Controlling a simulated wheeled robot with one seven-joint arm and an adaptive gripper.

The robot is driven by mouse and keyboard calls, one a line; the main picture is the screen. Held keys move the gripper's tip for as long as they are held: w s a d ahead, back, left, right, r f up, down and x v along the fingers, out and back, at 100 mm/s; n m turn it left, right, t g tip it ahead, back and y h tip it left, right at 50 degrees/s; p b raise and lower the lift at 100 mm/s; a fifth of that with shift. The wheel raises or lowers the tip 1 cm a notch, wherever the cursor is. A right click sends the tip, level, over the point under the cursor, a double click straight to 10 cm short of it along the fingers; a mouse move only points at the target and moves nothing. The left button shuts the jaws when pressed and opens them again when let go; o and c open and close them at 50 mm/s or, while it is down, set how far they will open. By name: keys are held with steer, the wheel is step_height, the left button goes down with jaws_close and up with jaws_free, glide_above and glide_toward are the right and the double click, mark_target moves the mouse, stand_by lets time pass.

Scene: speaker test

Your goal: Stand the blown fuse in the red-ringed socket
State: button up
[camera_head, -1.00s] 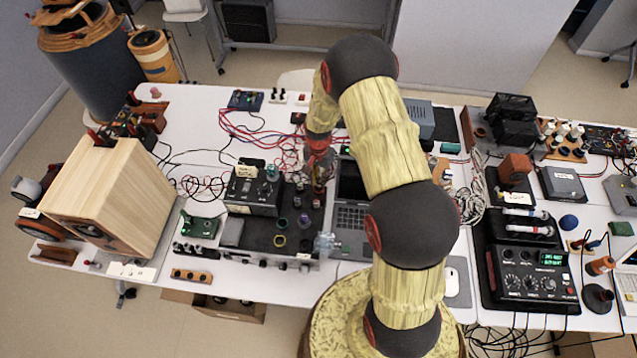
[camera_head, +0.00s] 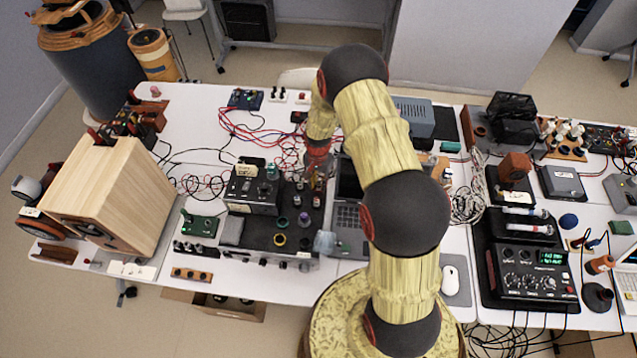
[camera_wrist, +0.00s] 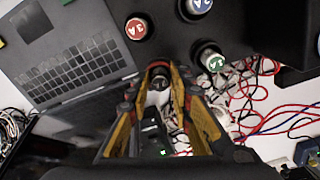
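My gripper (camera_wrist: 160,80) points down between the laptop and several capped fuses. In the wrist view a dark cylinder with a reddish rim (camera_wrist: 158,72) shows between its yellow fingers. I cannot tell whether the fingers touch it, or whether it is the blown fuse. Near it are upright fuses with a red cap (camera_wrist: 136,29), a blue cap (camera_wrist: 200,5) and a green cap (camera_wrist: 213,61). In the head view my gripper (camera_head: 318,160) is over the right back of the black panel (camera_head: 262,228). Ringed sockets there include a yellow one (camera_head: 280,240); I cannot make out a red ring.
The laptop (camera_head: 347,214) is right of the panel, partly behind my arm. A clear jar (camera_head: 324,243) stands at the panel's right front. A black box with knobs (camera_head: 252,190) is on the left. Red and blue cables (camera_head: 262,138) lie behind.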

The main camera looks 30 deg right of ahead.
steer(key=shift+o, duration=1.1)
steer(key=shift+r, duration=0.15)
steer(key=shift+r+p, duration=0.25)
steer(key=shift+p, duration=0.1)
step_height(320, 180, up, 12)
steer(key=b, duration=0.1)
step_height(320, 180, up, 13)
steer(key=n+t, duration=0.1)
steer(key=n, duration=0.1)
glide_above(318, 184)
steer(key=s+a, duration=0.2)
steer(key=a, duration=0.1)
steer(key=s+a+r+n+t, duration=0.25)
steer(key=s+r, duration=0.35)
steer(key=r, duration=0.5)
steer(key=s+a+r+n+t, duration=0.1)
steer(key=s+a+r+n, duration=0.1)
steer(key=s+r, duration=0.3)
steer(key=s+a+r+n+t, duration=0.1)
steer(key=s+a+r+n, duration=0.2)
steer(key=s, duration=1)
step_height(318, 184, up, 2)
steer(key=shift+s+a+r+n, duration=0.2)
steer(key=shift+a+r+n, duration=0.1)
steer(key=shift+n, duration=0.25)
